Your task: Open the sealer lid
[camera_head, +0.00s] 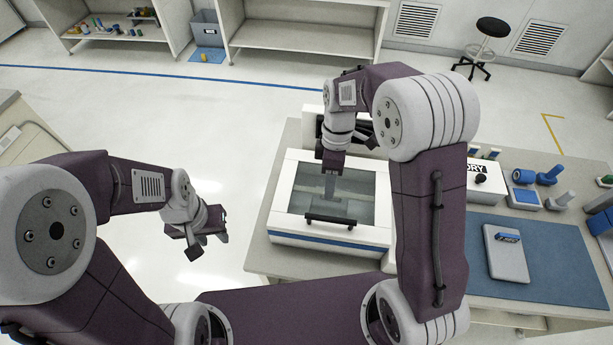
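The sealer (330,235) is a white box with a blue stripe on the bench. Its lid (366,195) has a see-through window in a white frame and looks closed. A dark bar handle (344,222) runs along the lid's front edge. My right gripper (330,192) points down over the lid window, behind the handle; I cannot tell whether it touches the lid. Its fingers overlap in this view, so their opening is unclear. My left gripper (207,245) hangs over the floor left of the bench, empty, with its fingers apart.
Right of the sealer, a blue mat (535,265) holds a grey flat device (506,252). My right arm hides the sealer's right side. The floor left of the bench is clear.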

